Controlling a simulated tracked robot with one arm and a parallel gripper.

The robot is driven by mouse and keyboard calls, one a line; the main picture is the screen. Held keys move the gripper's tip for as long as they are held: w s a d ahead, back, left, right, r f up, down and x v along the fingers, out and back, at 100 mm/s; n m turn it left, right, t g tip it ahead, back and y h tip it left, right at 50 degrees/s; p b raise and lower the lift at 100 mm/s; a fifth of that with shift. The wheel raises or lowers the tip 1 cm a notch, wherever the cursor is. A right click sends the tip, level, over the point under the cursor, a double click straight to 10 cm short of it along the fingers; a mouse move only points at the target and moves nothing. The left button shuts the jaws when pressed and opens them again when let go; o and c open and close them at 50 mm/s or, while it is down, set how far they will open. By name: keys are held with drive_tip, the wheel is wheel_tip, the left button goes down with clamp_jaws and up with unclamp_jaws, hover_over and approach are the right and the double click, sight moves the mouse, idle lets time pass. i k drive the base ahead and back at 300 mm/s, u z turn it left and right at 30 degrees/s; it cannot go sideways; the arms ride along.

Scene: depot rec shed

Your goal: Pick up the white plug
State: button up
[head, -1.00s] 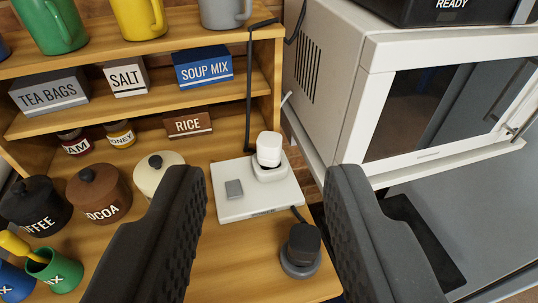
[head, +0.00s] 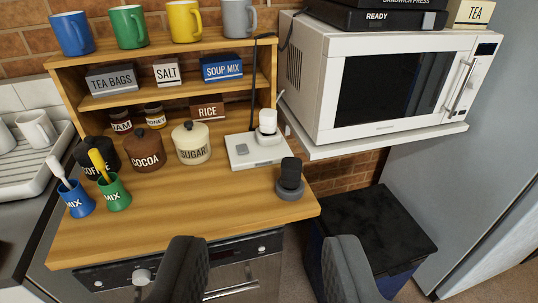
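The white plug (head: 268,118) stands upright in a round socket on a flat white base unit (head: 243,158) on the wooden counter, below the shelf's right end. A black plug (head: 291,171) stands in a dark round base (head: 289,190) nearer to me, close to the counter's right edge. My gripper (head: 262,262) is open and empty. Its two dark fingers are at the bottom of the view, short of the counter's front edge and well apart from the white plug.
A microwave (head: 385,85) sits on a white shelf (head: 380,140) right of the plug. Lidded canisters, including sugar (head: 192,143), stand to its left. A black-lidded bin (head: 365,222) stands below the microwave. The counter's front middle (head: 200,205) is clear.

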sight(267, 117)
drive_tip(key=u, duration=0.3)
drive_tip(key=k, duration=0.15)
drive_tip(key=z, duration=0.9)
drive_tip(key=i, duration=1.85)
drive_tip(key=u, duration=0.55)
